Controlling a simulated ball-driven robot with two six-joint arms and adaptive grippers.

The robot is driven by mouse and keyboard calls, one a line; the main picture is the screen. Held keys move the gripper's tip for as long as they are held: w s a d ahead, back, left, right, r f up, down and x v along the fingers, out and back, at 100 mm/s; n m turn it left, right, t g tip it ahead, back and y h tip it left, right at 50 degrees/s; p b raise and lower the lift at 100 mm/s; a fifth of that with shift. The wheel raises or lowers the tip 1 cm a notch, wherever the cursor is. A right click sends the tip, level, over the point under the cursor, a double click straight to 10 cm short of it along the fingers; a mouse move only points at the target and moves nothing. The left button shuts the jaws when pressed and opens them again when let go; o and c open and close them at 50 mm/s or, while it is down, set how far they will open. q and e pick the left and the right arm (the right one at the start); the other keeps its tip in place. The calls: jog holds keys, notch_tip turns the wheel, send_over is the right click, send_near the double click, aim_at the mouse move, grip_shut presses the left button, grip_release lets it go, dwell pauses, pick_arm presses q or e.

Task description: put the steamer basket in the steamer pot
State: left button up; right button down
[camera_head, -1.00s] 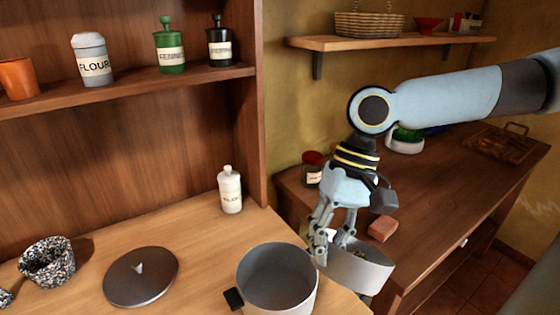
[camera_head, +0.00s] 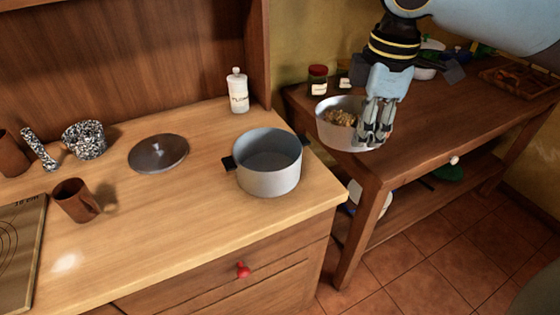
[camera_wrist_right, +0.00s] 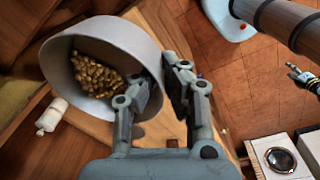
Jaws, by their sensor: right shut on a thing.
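The steamer basket (camera_head: 340,137) is a light grey round bowl with brown nut-like pieces inside. My right gripper (camera_head: 375,138) is shut on its right wall in the head view. The basket is to the right of the pot and appears over the side table's near left corner. The right wrist view shows the basket (camera_wrist_right: 133,38) with its wall between the fingertips (camera_wrist_right: 160,88). The steamer pot (camera_head: 268,178) is grey, uncovered, with black side handles, and stands on the light counter. A small claw-like part at the wrist view's right edge may be my left gripper; its state is unclear.
A grey lid (camera_head: 158,153) lies left of the pot. A white bottle (camera_head: 238,92) stands behind it. A brown mug (camera_head: 76,200) and a speckled mortar (camera_head: 84,140) are farther left. A gap separates the counter from the side table (camera_head: 430,145).

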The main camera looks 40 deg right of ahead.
aim_at(333, 143)
jog(key=w, duration=0.1)
jog(key=w+a, duration=0.1)
jog(key=w, duration=0.1)
jog(key=shift+a+r+t, duration=0.2)
jog(key=shift+r+t, duration=0.1)
jog(key=shift+t, duration=0.1)
jog(key=shift+w+a+r+t+b, duration=0.3)
jog(key=shift+w+r+t+b, duration=0.05)
jog(key=shift+w+t, duration=0.05)
pick_arm(q)
jog(key=shift+f, duration=0.15)
pick_arm(e)
jog(key=w+a+f, duration=0.2)
jog(key=w+f, duration=0.9)
jog(key=shift+w+a, duration=0.2)
jog(key=shift+a, duration=0.2)
pick_arm(q)
jog(key=shift+w+p, duration=0.1)
jog(key=shift+p, duration=0.2)
pick_arm(e)
jog(key=shift+f, duration=0.25)
jog(key=shift+f, duration=0.1)
jog(key=c, duration=1.5)
grip_release()
